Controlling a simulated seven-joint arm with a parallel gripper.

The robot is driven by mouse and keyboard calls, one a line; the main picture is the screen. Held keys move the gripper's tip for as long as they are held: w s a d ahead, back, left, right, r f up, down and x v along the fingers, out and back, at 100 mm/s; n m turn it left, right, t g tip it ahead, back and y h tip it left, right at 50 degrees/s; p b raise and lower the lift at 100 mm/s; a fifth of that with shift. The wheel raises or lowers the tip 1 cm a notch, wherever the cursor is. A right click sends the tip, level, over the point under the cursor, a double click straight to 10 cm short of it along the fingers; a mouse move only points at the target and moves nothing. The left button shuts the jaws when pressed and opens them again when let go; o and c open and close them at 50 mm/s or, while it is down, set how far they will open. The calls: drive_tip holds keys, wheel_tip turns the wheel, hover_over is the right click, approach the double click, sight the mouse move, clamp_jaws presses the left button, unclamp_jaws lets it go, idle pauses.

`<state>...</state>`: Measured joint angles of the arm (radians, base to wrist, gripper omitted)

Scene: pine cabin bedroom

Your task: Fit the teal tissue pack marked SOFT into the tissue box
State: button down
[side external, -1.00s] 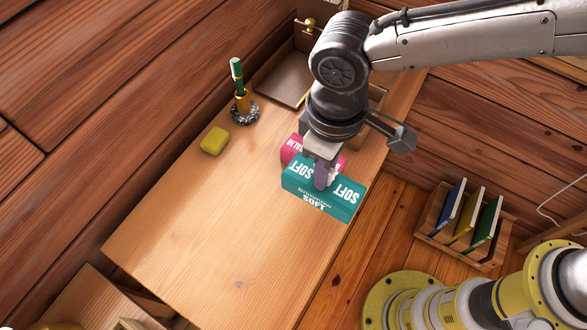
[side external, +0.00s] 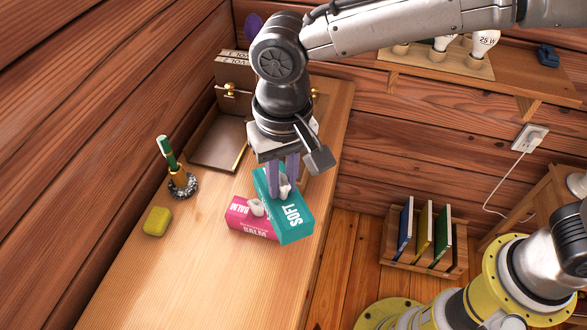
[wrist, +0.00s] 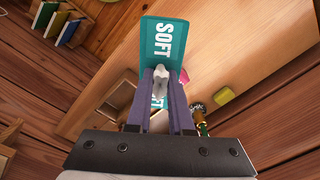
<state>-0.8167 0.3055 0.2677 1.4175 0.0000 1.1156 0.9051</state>
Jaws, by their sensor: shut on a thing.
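The teal tissue pack marked SOFT (side external: 292,222) hangs tilted from my gripper (side external: 284,188), which is shut on it at its top, around the white tissue tuft. It appears raised above the table, overlapping the pink pack in the side view. In the wrist view the teal pack (wrist: 164,40) extends beyond the fingertips (wrist: 163,80), with the tuft between the fingers. A wooden open box (wrist: 117,98) shows at left in the wrist view; it may be the tissue box. In the side view my gripper and the pack mostly hide it.
A pink BALM pack (side external: 247,222) lies on the table (side external: 175,285) just left of the teal pack. A yellow block (side external: 156,221) and a green-handled item in a round stand (side external: 182,185) are farther left. The front table area is clear.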

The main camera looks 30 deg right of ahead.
drive_tip(key=w+d+f+m, duration=0.35)
drive_tip(key=w+d, duration=0.25)
drive_tip(key=w, duration=0.2)
drive_tip(key=w+d+f+m, duration=0.2)
drive_tip(key=w+d+m, duration=0.3)
drive_tip(key=w, duration=0.3)
drive_tip(key=shift+n, duration=0.25)
wheel_tip(320, 180, down, 8)
drive_tip(key=shift+w+d+r, duration=0.15)
drive_tip(key=shift+r, duration=0.1)
drive_tip(key=shift+f, duration=0.1)
drive_tip(key=c, duration=0.8)
unclamp_jaws()
drive_tip(key=shift+f, duration=0.1)
wheel_tip(320, 180, up, 12)
drive_tip(key=shift+r, duration=0.2)
